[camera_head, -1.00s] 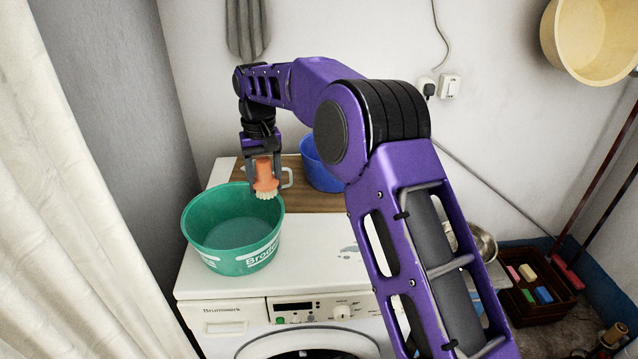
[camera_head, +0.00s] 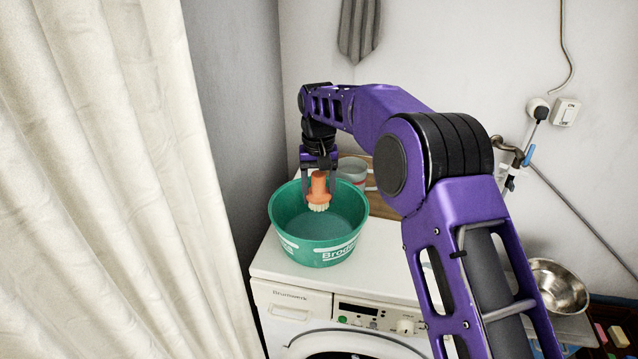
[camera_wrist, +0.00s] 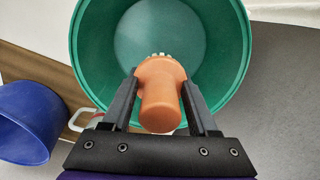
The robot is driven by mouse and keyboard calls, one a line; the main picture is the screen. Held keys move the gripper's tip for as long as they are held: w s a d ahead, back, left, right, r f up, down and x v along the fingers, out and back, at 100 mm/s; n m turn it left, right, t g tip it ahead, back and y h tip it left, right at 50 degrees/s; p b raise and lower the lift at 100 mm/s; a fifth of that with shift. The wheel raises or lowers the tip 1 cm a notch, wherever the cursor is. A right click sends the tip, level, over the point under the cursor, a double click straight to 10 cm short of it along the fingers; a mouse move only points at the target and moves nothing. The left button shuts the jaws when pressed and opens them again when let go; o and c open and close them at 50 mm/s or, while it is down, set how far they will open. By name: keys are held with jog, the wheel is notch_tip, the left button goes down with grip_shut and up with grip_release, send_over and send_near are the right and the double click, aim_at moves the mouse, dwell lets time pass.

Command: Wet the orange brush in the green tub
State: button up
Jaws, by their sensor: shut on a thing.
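My gripper (camera_head: 319,178) is shut on the orange brush (camera_head: 319,187), whose pale bristles point down. In the head view the brush appears over the back part of the green tub (camera_head: 318,252), within its rim. The tub stands on top of the white washing machine. In the wrist view the brush (camera_wrist: 160,95) sits between both fingers of my gripper (camera_wrist: 160,98), and the tub (camera_wrist: 235,75) lies beyond it. The bristle tips show against the tub's inside. I cannot tell whether they touch water.
A light mug (camera_head: 352,168) stands behind the tub on a wooden board. A metal bowl (camera_head: 558,287) is at the right. A curtain (camera_head: 120,180) hangs left, and a grey wall is close beside the tub.

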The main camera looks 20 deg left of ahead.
aim_at(318, 174)
notch_tip(318, 174, down, 4)
jog(key=shift+r, duration=0.2)
jog(key=shift+f+b, duration=1.5)
jog(key=shift+f, duration=2.1)
jog(key=shift+r+p, duration=1.55)
jog(key=shift+r, duration=5.45)
